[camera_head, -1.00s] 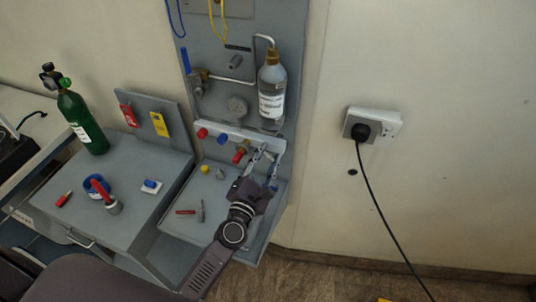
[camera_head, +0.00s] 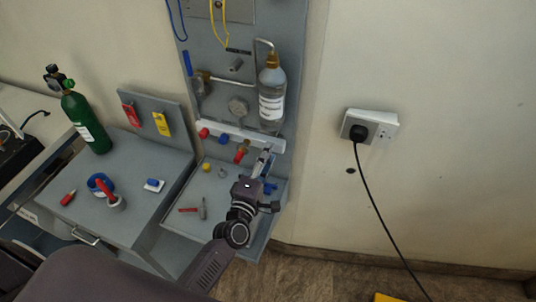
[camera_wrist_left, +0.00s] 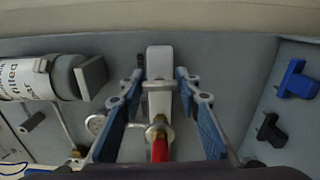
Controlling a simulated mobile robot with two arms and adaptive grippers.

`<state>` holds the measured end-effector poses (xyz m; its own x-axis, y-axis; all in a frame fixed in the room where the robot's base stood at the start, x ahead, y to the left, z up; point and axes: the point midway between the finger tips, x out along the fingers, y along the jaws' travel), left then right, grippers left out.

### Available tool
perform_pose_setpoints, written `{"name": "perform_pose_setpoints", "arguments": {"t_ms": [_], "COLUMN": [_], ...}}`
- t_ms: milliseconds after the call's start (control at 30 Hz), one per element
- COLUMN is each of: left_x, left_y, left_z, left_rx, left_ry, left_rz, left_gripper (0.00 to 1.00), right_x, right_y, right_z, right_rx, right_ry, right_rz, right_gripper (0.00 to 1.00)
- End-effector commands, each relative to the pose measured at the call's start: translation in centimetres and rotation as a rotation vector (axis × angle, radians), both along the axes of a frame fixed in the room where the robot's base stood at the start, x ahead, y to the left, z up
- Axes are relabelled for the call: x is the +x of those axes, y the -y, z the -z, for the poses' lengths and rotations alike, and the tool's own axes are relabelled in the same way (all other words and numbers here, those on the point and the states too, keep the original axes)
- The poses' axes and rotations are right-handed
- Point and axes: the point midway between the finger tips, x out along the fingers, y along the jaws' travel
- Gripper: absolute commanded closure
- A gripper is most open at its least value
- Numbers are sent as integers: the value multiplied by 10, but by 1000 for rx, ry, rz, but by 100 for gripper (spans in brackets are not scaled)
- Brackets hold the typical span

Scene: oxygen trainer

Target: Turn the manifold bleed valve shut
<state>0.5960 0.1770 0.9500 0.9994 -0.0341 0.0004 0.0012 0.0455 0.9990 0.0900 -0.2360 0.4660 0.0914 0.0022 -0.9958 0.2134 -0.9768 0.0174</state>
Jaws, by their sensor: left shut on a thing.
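The white manifold bar (camera_head: 212,130) runs along the lower part of the grey panel. It carries a red knob (camera_head: 203,133), a blue knob (camera_head: 222,140) and a brass valve with a red handle (camera_head: 242,152). My left gripper (camera_head: 264,158) is at the bar's right end, its fingers close together there. In the left wrist view its blue-padded fingers stand on either side of the white bar, with the bleed valve's small metal handle (camera_wrist_left: 158,86) between the tips. The fingers mostly hide this valve in the head view. My right gripper is not in view.
A clear bottle (camera_head: 272,95) hangs just above the gripper. The tray (camera_head: 225,228) below holds small loose parts. A green cylinder (camera_head: 85,120) stands on the left bench. A wall socket (camera_head: 370,126) with a black cable is at right; the wall between is clear.

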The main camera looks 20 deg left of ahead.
Motion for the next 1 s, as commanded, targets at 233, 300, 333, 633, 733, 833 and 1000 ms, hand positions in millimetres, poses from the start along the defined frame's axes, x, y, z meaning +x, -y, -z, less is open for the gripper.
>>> {"name": "perform_pose_setpoints", "arguments": {"t_ms": [233, 300, 333, 633, 733, 833, 1000], "left_x": [0, 0, 0, 0, 0, 0, 0], "left_y": [1, 1, 1, 1, 0, 0, 0], "left_z": [1, 1, 1, 1, 1, 1, 1], "left_rx": [54, 60, 62, 64, 63, 63, 62], "left_ry": [0, 0, 0, 0, 0, 0, 1], "left_rz": [1, 1, 1, 1, 1, 1, 0], "left_gripper": [94, 94, 94, 94, 63, 52, 51], "right_x": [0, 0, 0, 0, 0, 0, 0], "right_y": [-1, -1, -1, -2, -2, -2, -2], "right_z": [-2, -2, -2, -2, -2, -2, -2], "right_rx": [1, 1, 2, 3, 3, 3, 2], "right_ry": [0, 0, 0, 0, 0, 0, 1], "right_rz": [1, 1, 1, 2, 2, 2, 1], "right_gripper": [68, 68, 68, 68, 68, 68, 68]}}
